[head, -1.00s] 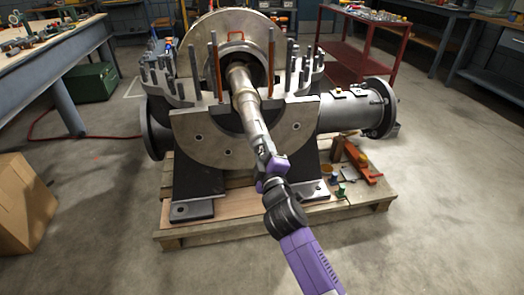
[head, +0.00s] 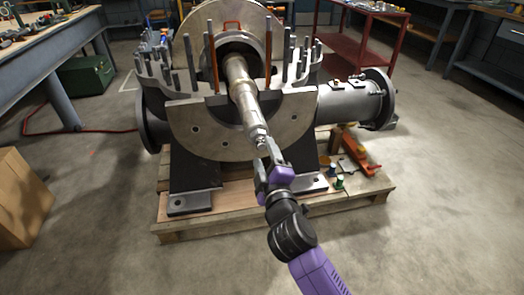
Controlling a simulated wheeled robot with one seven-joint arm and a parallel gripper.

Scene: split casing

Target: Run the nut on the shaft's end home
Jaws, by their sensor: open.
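The steel shaft (head: 244,92) lies in the open lower half of the split casing (head: 200,128) and points toward me. At its near end is a small, shiny nut (head: 261,141); its exact seating on the end is too small to tell. My gripper (head: 266,153), with purple parts behind its fingers, is open just in front of and below the shaft's end. The fingers are close to the nut and partly overlap it in the picture. I cannot tell whether they touch it, and no held object shows.
Upright studs (head: 291,60) line the casing flange on both sides. The casing stands on a wooden pallet (head: 230,225), with small cans (head: 339,182) and an orange tool (head: 362,160) at its right. A workbench (head: 50,40) and cardboard box (head: 22,198) stand left.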

